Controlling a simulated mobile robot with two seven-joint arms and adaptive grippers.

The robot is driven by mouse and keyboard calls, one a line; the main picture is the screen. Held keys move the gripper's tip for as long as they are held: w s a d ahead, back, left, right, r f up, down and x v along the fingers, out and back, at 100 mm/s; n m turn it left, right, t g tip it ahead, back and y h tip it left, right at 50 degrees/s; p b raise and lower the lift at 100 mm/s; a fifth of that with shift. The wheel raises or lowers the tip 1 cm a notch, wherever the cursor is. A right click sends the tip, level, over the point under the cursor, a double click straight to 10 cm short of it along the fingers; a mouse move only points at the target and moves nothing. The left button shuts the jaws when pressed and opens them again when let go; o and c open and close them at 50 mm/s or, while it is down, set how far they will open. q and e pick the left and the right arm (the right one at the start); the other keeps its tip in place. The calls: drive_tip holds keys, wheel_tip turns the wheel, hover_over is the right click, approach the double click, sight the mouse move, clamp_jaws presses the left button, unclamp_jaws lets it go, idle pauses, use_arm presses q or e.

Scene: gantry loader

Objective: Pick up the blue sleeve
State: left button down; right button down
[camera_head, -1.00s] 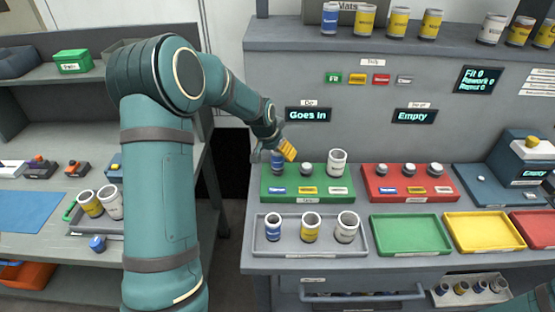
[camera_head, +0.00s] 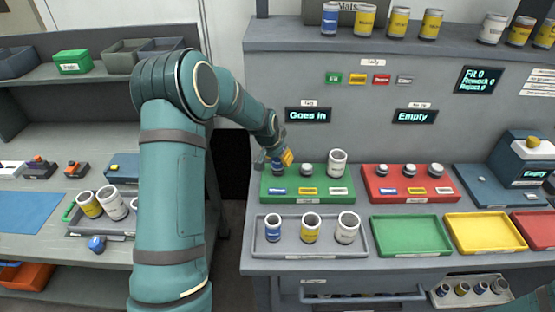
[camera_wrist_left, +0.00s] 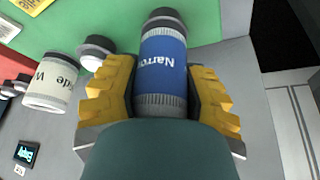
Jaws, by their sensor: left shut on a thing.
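My left gripper (camera_head: 284,160) is over the left end of the green gauge board (camera_head: 345,197). Its yellow fingers are shut on a blue sleeve (camera_head: 277,168), one finger on each side. In the left wrist view the held blue sleeve (camera_wrist_left: 163,65) shows the letters "Narro" and a dark round end against the green board. Whether it touches the board is unclear. Another blue sleeve (camera_head: 273,229) stands in the grey tray (camera_head: 260,247). My right gripper is out of view.
A red board (camera_head: 445,195), an empty green tray (camera_head: 410,235) and a yellow tray (camera_head: 488,233) lie to the right. A shelf of sleeves runs above.

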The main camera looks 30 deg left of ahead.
use_arm(q)
wheel_tip(320, 180, up, 10)
drive_tip(key=p, duration=0.1)
idle(0.5)
drive_tip(key=shift+r, duration=0.1)
drive_tip(key=shift+r+p, duration=1.5)
drive_tip(key=shift+r, duration=0.65)
